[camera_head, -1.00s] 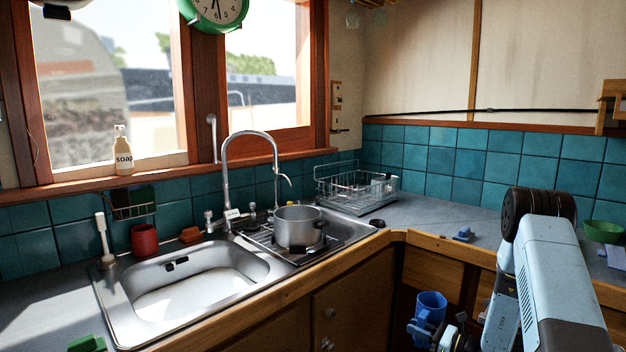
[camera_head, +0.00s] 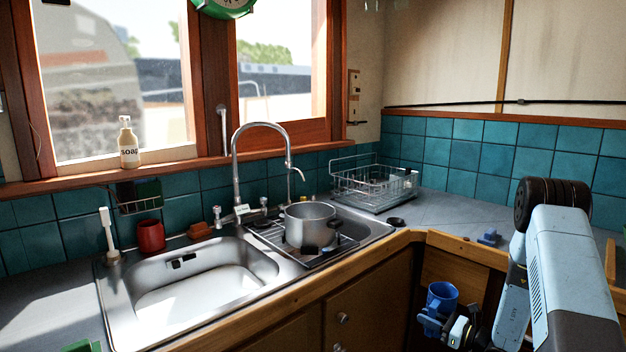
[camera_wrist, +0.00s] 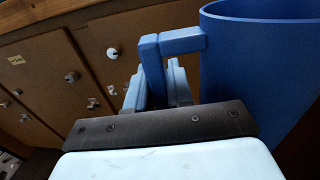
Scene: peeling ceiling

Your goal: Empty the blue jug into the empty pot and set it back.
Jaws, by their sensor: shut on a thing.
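The blue jug (camera_head: 443,294) is upright in front of the counter's cabinets, below counter height, at the lower right of the head view. My gripper (camera_head: 437,322) is shut on its handle; the jug also fills the right side of the wrist view (camera_wrist: 258,75), with the handle between my fingers (camera_wrist: 160,85). I cannot see into the jug. The metal pot (camera_head: 310,224) stands upright on the rack over the right side of the sink unit, left of and above the jug. Its inside is mostly hidden by its rim.
The sink basin (camera_head: 195,280) lies left of the pot, with a tall curved tap (camera_head: 236,165) behind. A wire dish rack (camera_head: 375,182) stands behind right. The wooden counter edge (camera_head: 400,243) lies between jug and pot. A small blue object (camera_head: 489,238) lies on the right counter.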

